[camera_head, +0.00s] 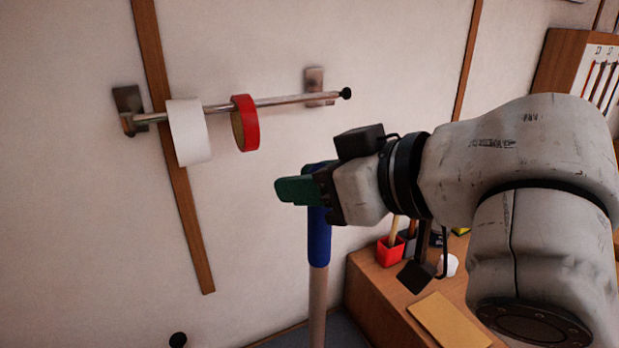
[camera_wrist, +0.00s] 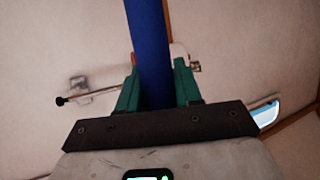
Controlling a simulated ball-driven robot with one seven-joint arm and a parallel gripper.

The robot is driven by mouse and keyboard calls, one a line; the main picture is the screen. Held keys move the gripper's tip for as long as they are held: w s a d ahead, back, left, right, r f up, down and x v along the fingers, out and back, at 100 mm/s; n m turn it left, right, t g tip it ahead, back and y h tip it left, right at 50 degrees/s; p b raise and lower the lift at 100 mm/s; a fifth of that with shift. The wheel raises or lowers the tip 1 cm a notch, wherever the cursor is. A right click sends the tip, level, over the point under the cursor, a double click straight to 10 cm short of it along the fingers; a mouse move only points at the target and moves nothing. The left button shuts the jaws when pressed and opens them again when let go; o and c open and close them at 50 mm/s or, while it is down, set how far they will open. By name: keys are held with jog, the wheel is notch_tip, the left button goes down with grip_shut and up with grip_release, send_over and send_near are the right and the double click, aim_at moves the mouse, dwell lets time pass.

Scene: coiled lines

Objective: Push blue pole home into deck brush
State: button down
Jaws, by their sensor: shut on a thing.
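The blue pole (camera_head: 319,240) stands upright, with a blue upper section and a bare wooden section (camera_head: 318,300) below that runs out of the bottom of the head view. My gripper (camera_head: 300,189), with green fingers, is shut around the blue section near its top. In the wrist view the blue pole (camera_wrist: 148,45) passes between the two green fingers of my gripper (camera_wrist: 157,80). The deck brush is not in either view, so the pole's lower end and how it sits there are hidden.
A metal wall rail (camera_head: 275,101) carries a white roll (camera_head: 188,132) and a red ring of tape (camera_head: 250,122). A wooden desk (camera_head: 375,290) at lower right holds a red cup (camera_head: 390,251) and a yellow pad (camera_head: 447,320).

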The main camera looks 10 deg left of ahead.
aim_at(311, 212)
jog(key=shift+f+b, duration=1.4)
jog(key=shift+f, duration=0.6)
dwell(0.8)
jog(key=c, duration=0.7)
grip_release()
